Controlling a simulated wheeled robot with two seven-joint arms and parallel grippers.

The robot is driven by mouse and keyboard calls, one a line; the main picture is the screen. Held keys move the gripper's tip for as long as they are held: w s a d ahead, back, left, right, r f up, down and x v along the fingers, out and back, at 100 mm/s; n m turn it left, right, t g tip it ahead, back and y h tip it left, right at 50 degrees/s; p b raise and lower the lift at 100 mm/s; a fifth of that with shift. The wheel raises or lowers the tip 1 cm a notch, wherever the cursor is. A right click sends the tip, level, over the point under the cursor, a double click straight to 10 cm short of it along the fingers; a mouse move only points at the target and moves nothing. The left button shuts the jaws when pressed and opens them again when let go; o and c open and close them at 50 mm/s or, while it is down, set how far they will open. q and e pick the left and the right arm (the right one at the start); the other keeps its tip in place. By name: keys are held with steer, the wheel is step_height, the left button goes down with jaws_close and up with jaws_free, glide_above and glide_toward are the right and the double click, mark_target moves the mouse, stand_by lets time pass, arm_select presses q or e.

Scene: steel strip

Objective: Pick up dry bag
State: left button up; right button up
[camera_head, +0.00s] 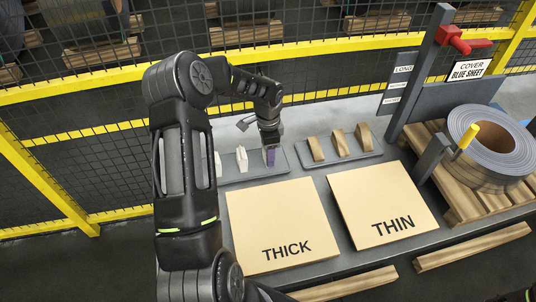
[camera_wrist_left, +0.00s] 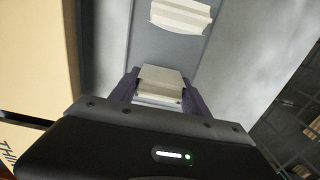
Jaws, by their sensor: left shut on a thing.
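Small cream-white bags (camera_head: 242,158) stand in a row on a grey tray (camera_head: 240,177) at the back of the table. My left gripper (camera_head: 269,156) is at the right end of this row, pointing down. In the left wrist view its two purple fingers are shut on one cream bag (camera_wrist_left: 161,84), which sits between them over the grey tray. Another cream bag (camera_wrist_left: 181,15) lies beyond it on the tray. I cannot tell whether the held bag still touches the tray. My right gripper is not in view.
A second tray to the right holds several tan wedge-shaped pieces (camera_head: 340,143). Two flat boards marked THICK (camera_head: 270,215) and THIN (camera_head: 380,195) lie in front. A steel strip coil (camera_head: 490,140) on a pallet and a post with a red clamp (camera_head: 460,40) stand at right. A fence runs behind.

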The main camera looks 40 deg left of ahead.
arm_select(q)
steer(key=c, duration=0.5)
step_height(320, 180, up, 6)
steer(key=p, duration=0.3)
steer(key=shift+p, duration=0.3)
step_height(320, 180, up, 3)
steer(key=shift+f, duration=0.15)
steer(key=shift+r, duration=0.65)
